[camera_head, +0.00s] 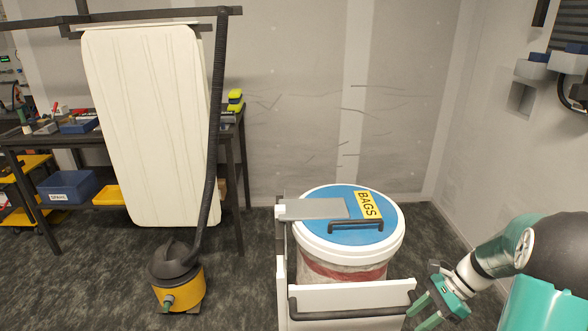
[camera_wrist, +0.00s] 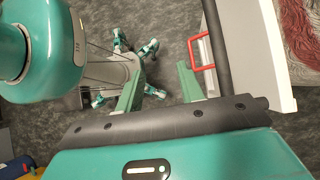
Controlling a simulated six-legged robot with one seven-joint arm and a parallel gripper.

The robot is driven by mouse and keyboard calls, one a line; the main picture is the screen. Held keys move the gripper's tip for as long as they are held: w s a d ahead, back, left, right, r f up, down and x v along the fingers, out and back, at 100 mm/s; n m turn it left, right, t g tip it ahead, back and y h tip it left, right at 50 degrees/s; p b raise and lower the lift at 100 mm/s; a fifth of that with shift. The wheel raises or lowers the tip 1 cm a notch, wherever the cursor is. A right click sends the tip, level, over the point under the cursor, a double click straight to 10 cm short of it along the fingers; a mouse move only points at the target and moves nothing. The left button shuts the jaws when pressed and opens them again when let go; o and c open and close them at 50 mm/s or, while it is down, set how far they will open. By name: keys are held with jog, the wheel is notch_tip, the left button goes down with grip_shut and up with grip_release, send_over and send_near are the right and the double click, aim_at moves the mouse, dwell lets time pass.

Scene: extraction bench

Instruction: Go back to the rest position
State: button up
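My gripper (camera_head: 437,309) is at the lower right of the head view, beside the right end of a white cart (camera_head: 350,297). In the wrist view my gripper (camera_wrist: 158,86) has its two green fingers apart. Nothing is held between them; the floor and parts of my own legs show through the gap. A red handle (camera_wrist: 192,54) is close to the right finger, outside the gap; I cannot tell whether they touch.
The cart carries a white bin with a blue lid (camera_head: 344,239) marked BAGS. A black bar (camera_head: 350,313) runs along the cart's front. A yellow and black vacuum (camera_head: 178,285) with a hose stands left, before a white panel (camera_head: 150,125) and a workbench (camera_head: 238,150). Dark floor between is clear.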

jog(key=s+a+r+n+t+h, duration=0.3)
jog(key=s+a+r+n+h, duration=0.1)
jog(key=s+a+r+n, duration=0.3)
jog(key=s+a+r+n+t+h, duration=0.3)
jog(key=s+a+r+n, duration=0.5)
jog(key=r+n, duration=0.3)
jog(key=shift+s+a+r+t+h, duration=0.15)
jog(key=shift+a+r+t+h, duration=0.2)
jog(key=shift+r, duration=0.6)
jog(key=shift+d, duration=0.1)
dwell(0.6)
